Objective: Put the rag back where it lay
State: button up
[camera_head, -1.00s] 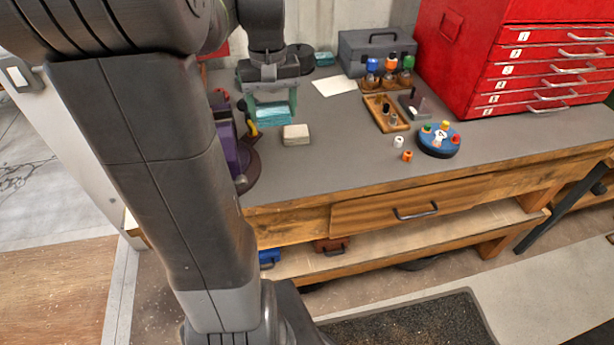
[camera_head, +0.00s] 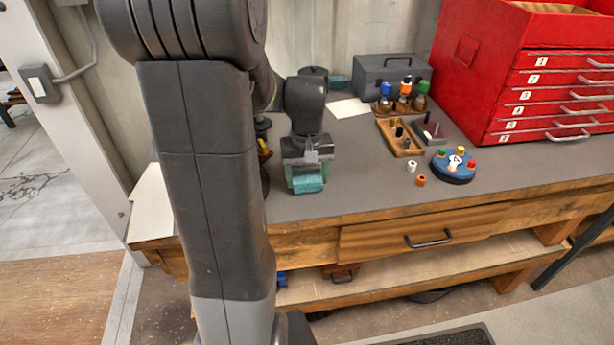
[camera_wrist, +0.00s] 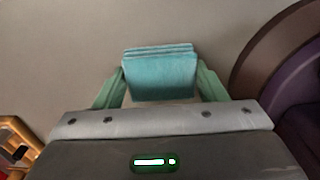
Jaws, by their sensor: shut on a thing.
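The rag is a folded teal cloth (camera_head: 308,184). It is held between the fingers of my gripper (camera_head: 306,176), over the grey workbench top (camera_head: 350,195) near its front edge. In the wrist view the rag (camera_wrist: 160,75) sits between both green fingers of my gripper (camera_wrist: 160,88), its folded layers showing at the far edge. I cannot tell whether the rag touches the bench. The pale block seen earlier on the bench is mostly or wholly hidden behind the gripper and rag; a pale sliver shows below the rag in the wrist view.
Right of the gripper are a white ring (camera_head: 412,166), an orange ring (camera_head: 421,181), a blue round stand (camera_head: 453,172) and a wooden tray (camera_head: 406,148). A purple round device (camera_wrist: 300,85) stands close by in the wrist view. Bare bench lies between gripper and rings.

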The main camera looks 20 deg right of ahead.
aim_at(307, 177)
jog(key=shift+f, duration=0.25)
jog(key=shift+f, duration=0.2)
jog(key=o, duration=1)
jog(key=shift+c, duration=0.2)
jog(key=shift+r, duration=0.1)
notch_tip(307, 177, up, 12)
jog(key=shift+r, duration=0.15)
